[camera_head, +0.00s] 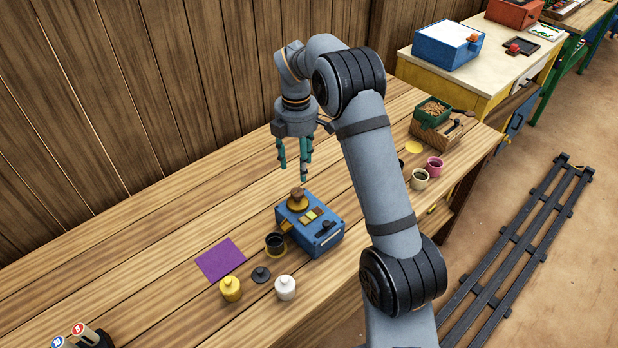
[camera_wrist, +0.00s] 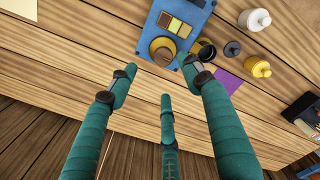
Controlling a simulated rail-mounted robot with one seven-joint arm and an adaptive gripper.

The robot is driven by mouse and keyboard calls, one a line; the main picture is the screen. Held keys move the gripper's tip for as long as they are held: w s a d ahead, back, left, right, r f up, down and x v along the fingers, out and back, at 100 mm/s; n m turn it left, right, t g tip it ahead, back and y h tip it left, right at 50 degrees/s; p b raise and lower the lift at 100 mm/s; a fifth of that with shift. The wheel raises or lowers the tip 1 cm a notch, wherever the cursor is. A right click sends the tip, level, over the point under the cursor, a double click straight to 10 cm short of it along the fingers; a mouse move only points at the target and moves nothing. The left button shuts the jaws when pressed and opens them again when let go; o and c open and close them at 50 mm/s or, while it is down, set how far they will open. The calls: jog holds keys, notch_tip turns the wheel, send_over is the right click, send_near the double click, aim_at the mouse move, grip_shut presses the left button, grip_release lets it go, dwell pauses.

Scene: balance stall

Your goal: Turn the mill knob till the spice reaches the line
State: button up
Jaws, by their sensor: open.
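The blue mill box (camera_head: 311,226) stands on the wooden table. Its round brown knob (camera_head: 298,197) sits on top at the back left, beside a strip of coloured squares; the knob also shows in the wrist view (camera_wrist: 163,50). A dark cup (camera_head: 274,242) stands at the box's left side, by a yellow spout; it also shows in the wrist view (camera_wrist: 205,50). The fill line and the spice level in the cup cannot be made out. My gripper (camera_head: 303,172) is open and empty, with its teal fingers pointing down above and behind the knob, apart from it.
A purple square (camera_head: 220,260), a yellow jar (camera_head: 231,289), a white jar (camera_head: 286,288) and a dark lid (camera_head: 261,274) lie left and front of the mill. Small cups (camera_head: 420,179) and a wooden tray with a green box (camera_head: 430,110) stand to the right.

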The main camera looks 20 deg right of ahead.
aim_at(297, 191)
jog(key=f, duration=0.3)
jog(key=f+p, duration=0.1)
jog(key=f, duration=0.5)
jog(key=shift+s+a+f, duration=0.15)
jog(key=shift+a+f, duration=0.15)
jog(key=shift+f, duration=0.05)
jog(key=c, duration=0.3)
jog(key=c, duration=0.8)
jog(key=shift+c, duration=0.3)
jog(key=shift+m, duration=0.4)
jog(key=shift+f+m+b, duration=0.1)
jog(key=shift+m+b, duration=0.5)
jog(key=m+b, duration=0.2)
jog(key=m, duration=0.1)
jog(key=m+b, duration=0.3)
jog(key=m, duration=0.3)
jog(key=shift+m, duration=0.3)
